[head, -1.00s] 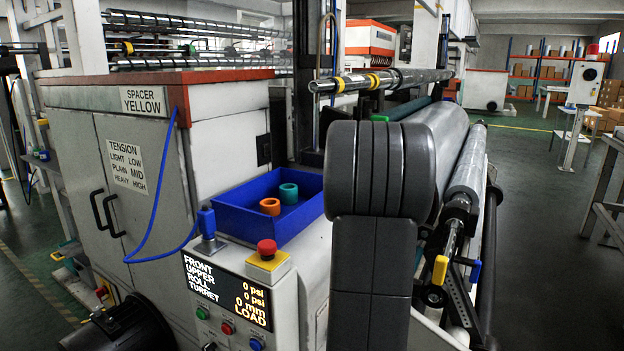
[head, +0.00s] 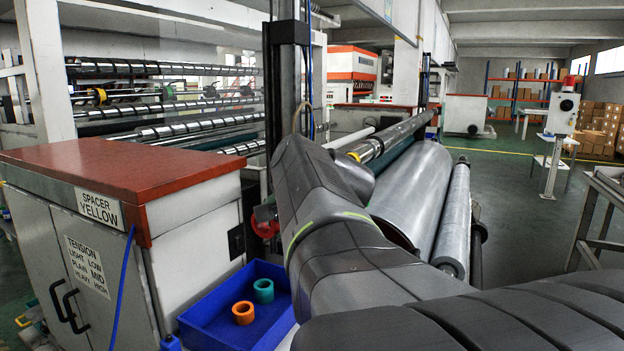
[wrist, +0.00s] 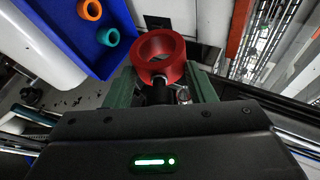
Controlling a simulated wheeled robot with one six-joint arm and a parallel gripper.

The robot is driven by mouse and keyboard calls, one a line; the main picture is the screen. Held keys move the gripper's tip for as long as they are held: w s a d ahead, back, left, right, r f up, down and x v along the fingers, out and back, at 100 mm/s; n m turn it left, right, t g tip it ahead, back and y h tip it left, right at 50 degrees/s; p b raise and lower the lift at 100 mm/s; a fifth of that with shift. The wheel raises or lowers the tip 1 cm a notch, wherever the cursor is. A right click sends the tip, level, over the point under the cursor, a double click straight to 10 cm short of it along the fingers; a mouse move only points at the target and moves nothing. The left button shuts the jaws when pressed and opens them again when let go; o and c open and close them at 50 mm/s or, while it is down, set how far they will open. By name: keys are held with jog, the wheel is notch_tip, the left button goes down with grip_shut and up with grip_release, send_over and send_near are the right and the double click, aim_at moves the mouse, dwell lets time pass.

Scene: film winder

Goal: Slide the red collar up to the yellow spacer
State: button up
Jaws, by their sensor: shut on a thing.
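The red collar (wrist: 158,58) is a thick ring with an open bore, seen in the wrist view. My gripper (wrist: 160,85) is shut on it, with the green-grey fingers on either side of its lower part. In the head view, a red piece of the collar (head: 264,227) shows to the left of my arm, above the blue tray. A yellow spacer ring (head: 354,157) sits near the close end of the metal shaft (head: 395,138). The collar is off the shaft, to its left and lower in the picture. My arm hides part of the shaft end.
A blue tray (head: 205,318) holds an orange ring (head: 243,312) and a teal ring (head: 263,290). A cabinet with a red top (head: 120,172) stands at left, labelled "SPACER YELLOW". Large grey rolls (head: 415,195) lie below and right of the shaft.

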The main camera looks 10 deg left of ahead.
jog(key=shift+s+a+r, duration=0.15)
jog(key=shift+s+r, duration=0.05)
jog(key=shift+r, duration=0.4)
jog(key=shift+s+a+r, duration=0.15)
jog(key=shift+r, duration=0.4)
jog(key=w, duration=0.1)
jog(key=w+d, duration=0.1)
jog(key=w, duration=0.1)
jog(key=w+d, duration=0.1)
jog(key=w, duration=0.1)
jog(key=shift+w, duration=0.15)
jog(key=shift+w, duration=0.1)
dwell(0.5)
jog(key=shift+w+d, duration=0.3)
jog(key=shift+w, duration=0.55)
jog(key=shift+w+d, duration=0.35)
jog(key=shift+w, duration=0.5)
jog(key=shift+w+d, duration=0.3)
jog(key=shift+w, duration=0.55)
jog(key=shift+w+d, duration=0.1)
jog(key=shift+w, duration=0.05)
